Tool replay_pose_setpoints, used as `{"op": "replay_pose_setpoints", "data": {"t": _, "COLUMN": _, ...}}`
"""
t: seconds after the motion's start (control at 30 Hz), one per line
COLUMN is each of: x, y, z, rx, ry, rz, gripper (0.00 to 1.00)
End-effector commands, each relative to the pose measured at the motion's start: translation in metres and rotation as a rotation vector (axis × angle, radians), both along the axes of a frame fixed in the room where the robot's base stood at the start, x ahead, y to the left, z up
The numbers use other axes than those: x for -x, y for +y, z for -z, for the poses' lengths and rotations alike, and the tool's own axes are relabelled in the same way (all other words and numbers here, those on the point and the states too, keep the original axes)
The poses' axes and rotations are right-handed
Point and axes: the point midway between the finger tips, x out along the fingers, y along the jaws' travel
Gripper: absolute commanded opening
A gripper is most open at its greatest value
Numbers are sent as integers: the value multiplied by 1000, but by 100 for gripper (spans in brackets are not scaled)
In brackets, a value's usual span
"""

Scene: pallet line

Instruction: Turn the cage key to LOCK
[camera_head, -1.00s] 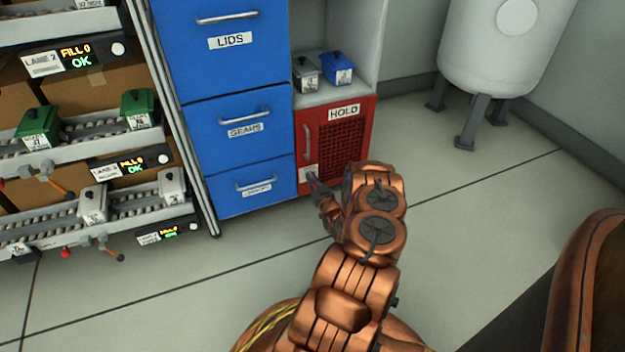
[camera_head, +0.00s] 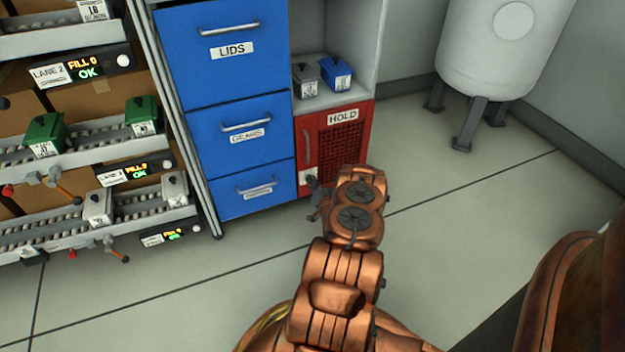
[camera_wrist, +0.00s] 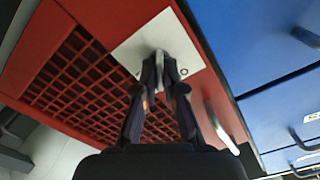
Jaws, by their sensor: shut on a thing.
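The red cage marked HOLD (camera_head: 342,150) stands shut at the bottom of the cabinet, with a mesh front (camera_wrist: 85,85). A white key plate (camera_wrist: 132,48) sits at its lower left corner in the head view. My gripper (camera_wrist: 166,72) is at this plate, shut on the small grey key (camera_wrist: 159,57). The fingers hide most of the key and part of the plate's lettering, so I cannot read which mark the key points to. In the head view my gripper (camera_head: 313,186) shows small, in front of the plate.
Blue drawers (camera_head: 240,140) stand left of the cage. A grey box (camera_head: 305,79) and a blue box (camera_head: 337,72) sit on the shelf above it. Roller lanes (camera_head: 75,226) are at the left, a white tank (camera_head: 505,40) at the back right. The floor right of the cage is clear.

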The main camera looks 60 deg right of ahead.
Motion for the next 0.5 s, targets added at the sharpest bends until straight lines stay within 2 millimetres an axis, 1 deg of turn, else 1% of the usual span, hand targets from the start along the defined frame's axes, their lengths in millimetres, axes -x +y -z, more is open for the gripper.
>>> {"op": "replay_pose_setpoints", "data": {"t": 0.5, "x": 0, "y": -1, "z": 2, "rx": -408, "ry": -271, "rz": 1, "gripper": 0}}
